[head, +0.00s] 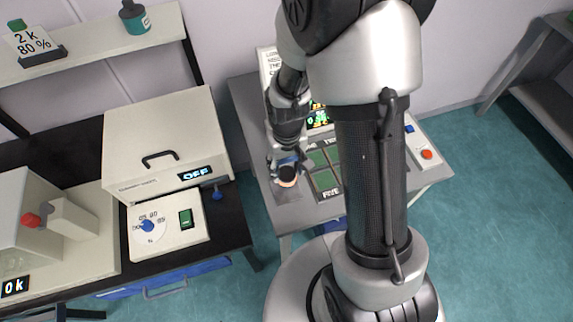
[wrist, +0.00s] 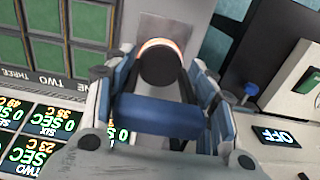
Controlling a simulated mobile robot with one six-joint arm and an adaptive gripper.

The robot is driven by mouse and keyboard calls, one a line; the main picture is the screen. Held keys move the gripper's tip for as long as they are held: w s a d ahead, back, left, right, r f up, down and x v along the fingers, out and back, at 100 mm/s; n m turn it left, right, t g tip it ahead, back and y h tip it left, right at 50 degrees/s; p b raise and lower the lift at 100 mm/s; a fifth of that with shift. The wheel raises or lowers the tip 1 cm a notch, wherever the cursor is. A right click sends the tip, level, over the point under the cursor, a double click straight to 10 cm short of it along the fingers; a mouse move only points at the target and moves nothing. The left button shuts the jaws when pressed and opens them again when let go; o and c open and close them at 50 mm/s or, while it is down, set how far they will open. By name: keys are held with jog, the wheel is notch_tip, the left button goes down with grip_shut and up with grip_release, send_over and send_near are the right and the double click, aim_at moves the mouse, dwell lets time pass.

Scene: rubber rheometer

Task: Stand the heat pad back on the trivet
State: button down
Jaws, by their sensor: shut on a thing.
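My gripper (head: 284,168) is above the front left part of the timer bench and points down. In the wrist view its blue-padded fingers (wrist: 158,90) are shut on the heat pad, a dark round piece (wrist: 160,66) with a white and orange rim. In the head view the heat pad (head: 288,175) shows below the fingers. A blue bar (wrist: 158,117) crosses between the fingers; I cannot tell if it belongs to the pad. A grey plate (head: 288,195), perhaps the trivet, is just below the pad. I cannot tell whether they touch.
Green numbered squares (head: 326,181) lie right of the gripper, with lit timer displays (wrist: 45,125) behind. A cream oven (head: 168,145) reading OFF stands on the black bench to the left. A gap with floor separates the two benches. A red button (head: 427,155) is at the right.

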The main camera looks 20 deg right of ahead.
aim_at(286, 173)
jog(key=shift+f, duration=0.1)
jog(key=shift+f+b, duration=2.25)
jog(key=shift+f, duration=0.4)
jog(key=shift+f+b, duration=0.55)
jog(key=shift+f, duration=0.15)
jog(key=c, duration=0.6)
grip_release()
notch_tip(286, 173, up, 12)
